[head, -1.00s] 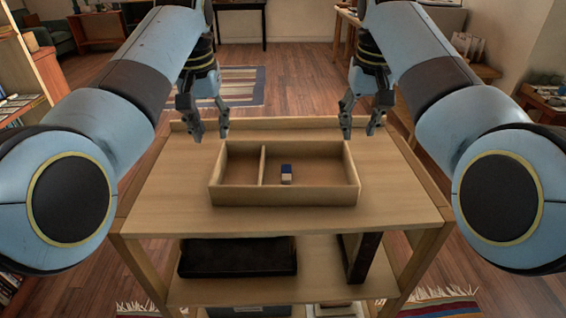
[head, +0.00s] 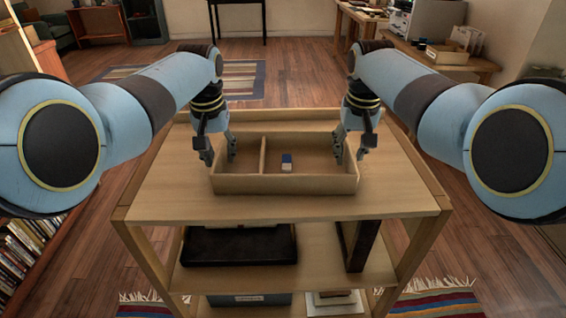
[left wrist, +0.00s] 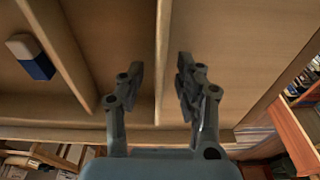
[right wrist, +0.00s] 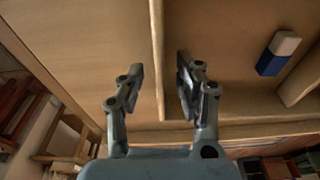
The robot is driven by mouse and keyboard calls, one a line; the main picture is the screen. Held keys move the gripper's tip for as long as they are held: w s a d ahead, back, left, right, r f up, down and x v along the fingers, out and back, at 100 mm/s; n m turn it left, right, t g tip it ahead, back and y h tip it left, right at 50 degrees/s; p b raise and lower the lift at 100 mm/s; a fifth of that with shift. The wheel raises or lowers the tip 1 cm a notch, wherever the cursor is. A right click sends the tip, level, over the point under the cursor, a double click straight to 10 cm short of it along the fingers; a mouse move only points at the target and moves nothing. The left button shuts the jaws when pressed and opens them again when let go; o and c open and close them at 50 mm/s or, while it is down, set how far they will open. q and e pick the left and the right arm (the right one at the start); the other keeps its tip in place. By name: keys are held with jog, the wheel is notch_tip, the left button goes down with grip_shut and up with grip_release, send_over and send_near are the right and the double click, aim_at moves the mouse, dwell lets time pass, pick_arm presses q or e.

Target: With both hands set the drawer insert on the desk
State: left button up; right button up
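The drawer insert (head: 285,184) is a shallow open wooden tray with one divider, on the top of a wooden shelf cart. A blue and white block (head: 287,162) lies in its larger right compartment. My left gripper (head: 219,158) is open at the insert's left end wall, and in the left wrist view (left wrist: 157,75) that wall (left wrist: 163,60) runs between its fingers. My right gripper (head: 349,156) is open at the right end wall, which runs between its fingers in the right wrist view (right wrist: 158,60). Contact with the wall cannot be told.
The cart top (head: 160,198) is bare around the insert and has a low raised back edge. A dark case (head: 238,246) lies on the shelf below. Another wooden table (head: 440,58) with a printer stands at the back right.

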pick_arm(q)
jog(key=shift+f, duration=0.4)
pick_arm(e)
jog(key=shift+f, duration=0.4)
pick_arm(q)
grip_shut()
pick_arm(e)
grip_shut()
